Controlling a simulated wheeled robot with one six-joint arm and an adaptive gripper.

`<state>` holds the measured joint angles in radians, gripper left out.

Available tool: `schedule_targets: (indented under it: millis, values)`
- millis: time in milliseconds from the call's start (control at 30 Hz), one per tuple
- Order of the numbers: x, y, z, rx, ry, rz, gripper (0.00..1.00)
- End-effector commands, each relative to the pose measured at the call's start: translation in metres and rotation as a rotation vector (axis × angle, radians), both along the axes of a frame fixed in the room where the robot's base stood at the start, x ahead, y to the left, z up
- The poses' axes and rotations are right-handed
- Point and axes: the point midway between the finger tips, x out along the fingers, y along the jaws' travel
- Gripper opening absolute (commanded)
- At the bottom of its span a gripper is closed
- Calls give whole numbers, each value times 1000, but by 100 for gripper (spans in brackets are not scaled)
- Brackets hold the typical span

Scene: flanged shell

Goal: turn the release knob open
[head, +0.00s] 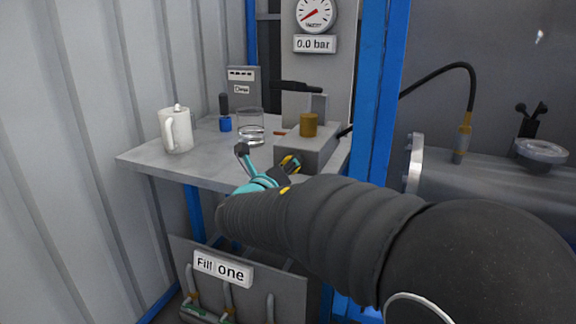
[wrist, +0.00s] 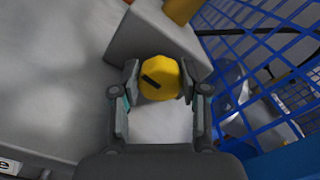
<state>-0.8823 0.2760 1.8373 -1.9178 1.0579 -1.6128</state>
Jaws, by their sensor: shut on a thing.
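The release knob (wrist: 160,72) is a yellow, many-sided knob with a short black mark on its face. It sits on the front of a grey block (head: 301,154) at the right end of the table. In the wrist view my gripper (wrist: 159,88) has one finger on each side of the knob and is shut on it. The black mark lies slanted, toward the knob's left. In the head view my gripper (head: 264,162) reaches the block from the front, and the knob (head: 290,164) is partly hidden by it.
The grey table (head: 145,163) holds a white jug (head: 175,131), a clear glass (head: 251,135) and a blue-based item (head: 225,123). A brass cylinder (head: 308,125) stands on the block. A blue post (head: 377,90) is close on the right. The gauge (head: 314,13) sign reads 0.0 bar.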

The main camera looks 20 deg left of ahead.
Motion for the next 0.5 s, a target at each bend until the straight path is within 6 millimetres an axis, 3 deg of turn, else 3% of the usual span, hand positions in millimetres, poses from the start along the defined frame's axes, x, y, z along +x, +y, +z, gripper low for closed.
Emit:
schedule_targets:
  millis: [500]
  values:
    - [0, 0, -2, -125, 12, -1, 9]
